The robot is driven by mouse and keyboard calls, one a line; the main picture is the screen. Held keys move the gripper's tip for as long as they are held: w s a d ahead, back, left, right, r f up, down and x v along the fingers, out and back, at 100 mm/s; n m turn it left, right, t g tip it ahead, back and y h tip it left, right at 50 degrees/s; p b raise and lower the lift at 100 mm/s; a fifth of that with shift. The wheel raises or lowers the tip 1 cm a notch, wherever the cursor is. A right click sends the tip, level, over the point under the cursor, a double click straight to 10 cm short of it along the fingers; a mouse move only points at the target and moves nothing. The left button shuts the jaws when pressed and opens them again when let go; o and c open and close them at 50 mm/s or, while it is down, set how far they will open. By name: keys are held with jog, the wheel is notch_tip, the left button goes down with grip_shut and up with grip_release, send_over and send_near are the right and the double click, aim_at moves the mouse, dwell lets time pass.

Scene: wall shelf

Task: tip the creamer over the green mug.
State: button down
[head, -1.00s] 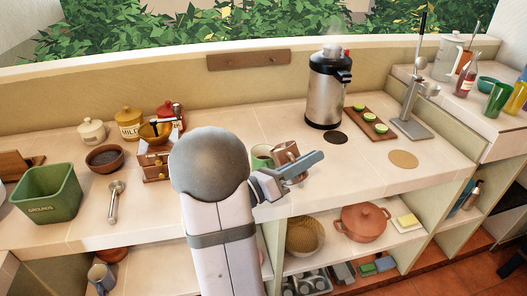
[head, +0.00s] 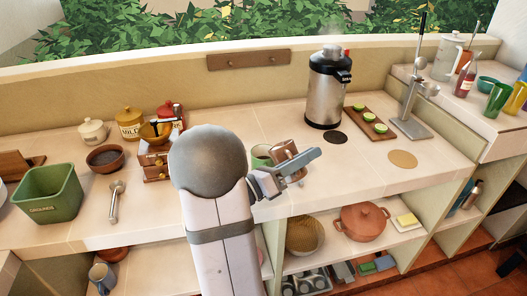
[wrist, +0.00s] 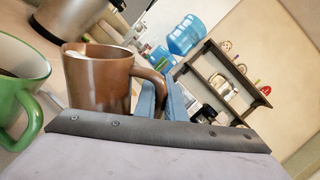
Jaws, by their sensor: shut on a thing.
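The brown creamer (head: 286,153) is held above the counter, beside and to the right of the green mug (head: 261,155). My gripper (head: 299,166) is shut on the creamer's handle. In the wrist view the creamer (wrist: 97,82) stands in front of the blue fingers (wrist: 160,98), with pale contents just showing at its rim. The room slants in that view while the creamer does not, so the creamer is tilted. The green mug (wrist: 14,92) is at the left edge there, partly cut off, with dark contents. In the head view my arm hides part of the mug's surroundings.
A steel urn (head: 327,90) and a board with lime slices (head: 371,124) stand behind and to the right. A wooden grinder (head: 154,162) stands left of my arm. The counter right of my gripper is clear, with a cork-coloured disc (head: 402,159) on it.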

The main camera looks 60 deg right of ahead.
jog(key=shift+w+d+r+n+h+p, duration=0.1)
jog(key=shift+w+r+n+h+p, duration=0.25)
jog(key=shift+r+n, duration=0.3)
jog(key=shift+w+d+r+n+h+p, duration=0.1)
jog(key=shift+w+r+n+h+p, duration=0.2)
jog(key=shift+r+n+p, duration=0.35)
jog(key=shift+w+r+n+h+p, duration=0.15)
jog(key=shift+w+r+n+p, duration=0.25)
jog(key=shift+r+n, duration=0.25)
dwell(3.2)
jog(key=shift+f, duration=0.15)
jog(key=s+f+m+y+b, duration=0.2)
jog(key=s+f+m+b, duration=0.2)
jog(key=f+m, duration=0.1)
jog(key=shift+a+m+g, duration=0.3)
jog(key=shift+a+m, duration=0.1)
jog(key=shift+m, duration=0.25)
jog(key=s+a+f+m+y+b, duration=0.1)
jog(key=s+f+m+y+b, duration=0.1)
jog(key=s+f+m+b, duration=0.2)
jog(key=shift+f+m+t+b, duration=0.4)
jog(key=shift+f+m+b, duration=0.25)
jog(key=shift+f, duration=0.4)
